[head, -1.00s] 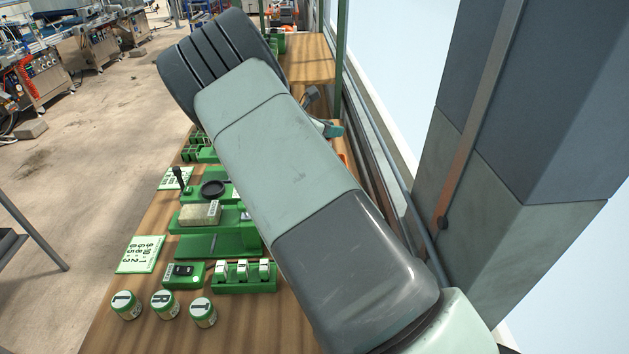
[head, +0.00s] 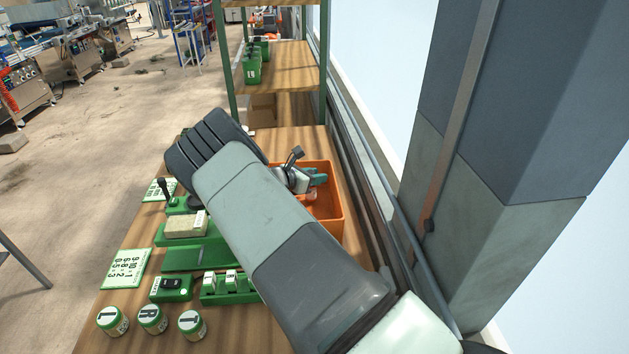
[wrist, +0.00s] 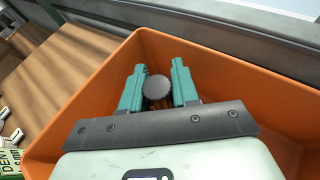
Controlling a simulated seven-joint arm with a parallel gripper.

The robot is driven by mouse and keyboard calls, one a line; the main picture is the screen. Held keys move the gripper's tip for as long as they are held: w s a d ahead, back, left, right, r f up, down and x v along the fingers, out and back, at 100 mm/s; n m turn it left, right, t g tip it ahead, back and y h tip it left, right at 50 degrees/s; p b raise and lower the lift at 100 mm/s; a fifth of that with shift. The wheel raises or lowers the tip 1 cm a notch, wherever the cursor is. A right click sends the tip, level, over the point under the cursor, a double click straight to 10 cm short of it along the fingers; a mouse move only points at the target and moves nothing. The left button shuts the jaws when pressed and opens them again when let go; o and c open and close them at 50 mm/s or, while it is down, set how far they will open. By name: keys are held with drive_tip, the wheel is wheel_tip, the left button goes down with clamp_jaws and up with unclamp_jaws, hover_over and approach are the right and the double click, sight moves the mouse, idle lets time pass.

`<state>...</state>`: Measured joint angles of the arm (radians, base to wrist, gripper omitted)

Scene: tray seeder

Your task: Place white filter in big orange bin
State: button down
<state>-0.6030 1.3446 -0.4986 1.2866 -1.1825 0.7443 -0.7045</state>
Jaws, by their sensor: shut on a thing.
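The big orange bin (head: 337,205) stands on the wooden table at the right, partly hidden by my arm in the head view. Its inner walls (wrist: 84,104) surround my gripper in the wrist view. My gripper (head: 319,177), with teal fingers, is over or within the bin's opening; its exact height is unclear. In the wrist view, the gripper (wrist: 159,66) is shut on a round, dark grey-topped thing (wrist: 157,88) between its fingers. I cannot tell from its colour whether this is the white filter. No other white filter can be made out.
Green fixtures (head: 195,255), a number card (head: 126,268) and several lettered jars (head: 152,319) stand on the table left of my arm. A window ledge (wrist: 225,38) runs beside the bin. A green-framed shelf (head: 275,72) stands beyond the table.

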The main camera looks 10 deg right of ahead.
drive_tip(key=shift+f, duration=0.8)
drive_tip(key=shift+f, duration=0.1)
drive_tip(key=c, duration=0.8)
unclamp_jaws()
drive_tip(key=shift+c, duration=0.2)
